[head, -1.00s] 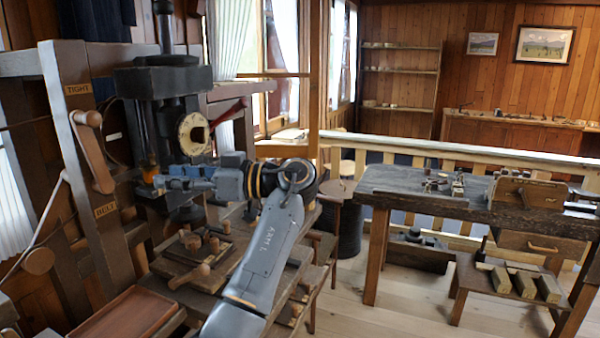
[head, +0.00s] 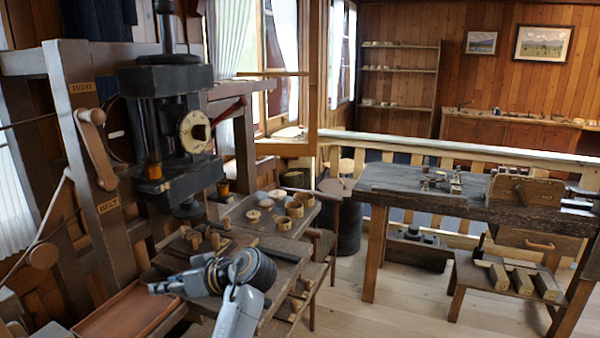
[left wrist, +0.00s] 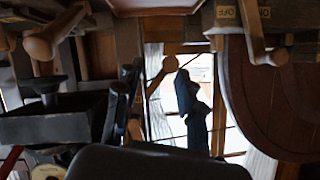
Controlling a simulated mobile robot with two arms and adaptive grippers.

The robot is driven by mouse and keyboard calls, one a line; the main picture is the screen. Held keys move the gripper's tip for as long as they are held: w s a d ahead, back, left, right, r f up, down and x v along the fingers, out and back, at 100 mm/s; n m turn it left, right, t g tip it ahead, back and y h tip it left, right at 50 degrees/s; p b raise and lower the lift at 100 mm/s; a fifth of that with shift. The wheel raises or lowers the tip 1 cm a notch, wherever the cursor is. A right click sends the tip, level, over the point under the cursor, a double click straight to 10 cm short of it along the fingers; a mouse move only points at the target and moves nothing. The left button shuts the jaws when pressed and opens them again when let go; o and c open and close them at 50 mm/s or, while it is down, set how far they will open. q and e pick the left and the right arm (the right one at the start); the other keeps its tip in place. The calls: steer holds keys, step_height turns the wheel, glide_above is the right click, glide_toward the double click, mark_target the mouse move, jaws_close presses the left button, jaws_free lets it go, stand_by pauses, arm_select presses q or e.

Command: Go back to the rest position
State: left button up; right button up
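My left gripper (head: 158,287) is low in the head view, pointing left, in front of the bench beside the dark press. It is small there and I cannot tell whether its fingers are open or shut. I see nothing clearly held in it. My right gripper is in neither view.
The dark press (head: 165,80) stands on the left, by a post with a crank (head: 95,150). Round wooden pieces (head: 294,209) sit on the bench. A brown tray (head: 125,315) lies at the lower left. Clear floor (head: 400,310) lies right of the bench.

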arm_select(q)
steer(key=s+f+m+h, duration=0.3)
steer(key=s+f, duration=0.5)
steer(key=f, duration=0.3)
steer(key=s+f+m+h, duration=0.4)
steer(key=s+f, duration=0.4)
steer(key=f, duration=0.3)
steer(key=s+d+f+m+h, duration=0.1)
steer(key=s+d+m+h, duration=0.2)
steer(key=s, duration=0.6)
steer(key=s+d+f+m+h, duration=0.1)
steer(key=s+d+m+h, duration=0.2)
steer(key=s, duration=0.7)
step_height(320, 180, down, 27)
steer(key=s+g, duration=0.1)
steer(key=g, duration=0.1)
steer(key=s+a+f, duration=0.2)
steer(key=s+f, duration=1.3)
steer(key=s, duration=0.1)
steer(key=shift+s+a+f+g, duration=0.2)
steer(key=shift+s+a+g, duration=0.05)
steer(key=shift+s+g, duration=0.15)
